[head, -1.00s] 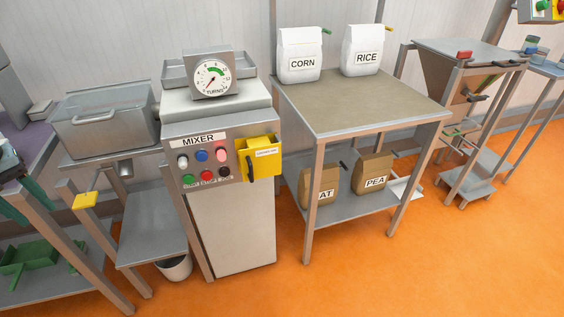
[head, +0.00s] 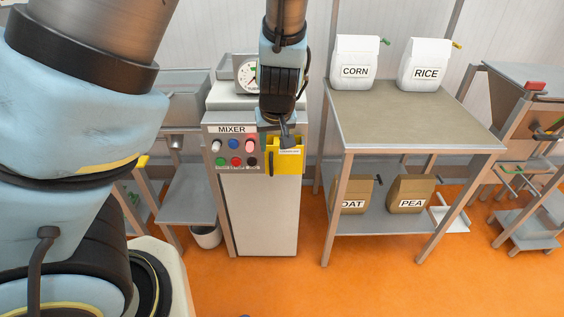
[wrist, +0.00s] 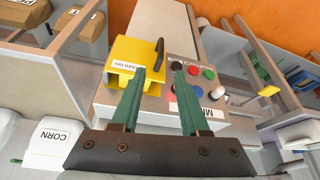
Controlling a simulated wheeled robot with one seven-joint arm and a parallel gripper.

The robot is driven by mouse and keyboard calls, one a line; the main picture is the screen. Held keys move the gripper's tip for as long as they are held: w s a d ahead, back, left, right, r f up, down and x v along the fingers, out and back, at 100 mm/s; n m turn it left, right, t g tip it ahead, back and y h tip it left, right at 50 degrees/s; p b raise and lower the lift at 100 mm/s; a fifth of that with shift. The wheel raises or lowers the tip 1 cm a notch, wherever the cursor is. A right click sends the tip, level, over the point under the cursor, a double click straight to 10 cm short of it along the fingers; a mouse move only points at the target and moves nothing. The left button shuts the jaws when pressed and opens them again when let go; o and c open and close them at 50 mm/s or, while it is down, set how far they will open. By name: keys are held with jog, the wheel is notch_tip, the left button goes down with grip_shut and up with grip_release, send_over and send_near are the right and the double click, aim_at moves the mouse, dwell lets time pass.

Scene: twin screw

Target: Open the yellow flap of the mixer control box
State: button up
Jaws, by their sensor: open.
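My gripper (wrist: 160,72) is open with two green fingers; the left finger overlaps the flap's edge in the picture, the right one lies over the button panel. Contact cannot be told. In the head view my arm partly hides the box top.
A table (head: 415,120) with corn (head: 355,62) and rice (head: 424,64) bags stands right of the mixer. Bags labelled OAT and PEA sit on its lower shelf. A round gauge (head: 247,75) is on top of the mixer. Orange floor in front is clear.

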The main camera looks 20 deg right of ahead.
aim_at(271, 161)
jog(key=b+x, duration=0.1)
jog(key=x, duration=0.9)
jog(key=shift+w+f, duration=0.1)
jog(key=shift+f, duration=0.1)
jog(key=shift+c, duration=0.2)
grip_shut()
jog(key=shift+a, duration=0.1)
dwell(0.8)
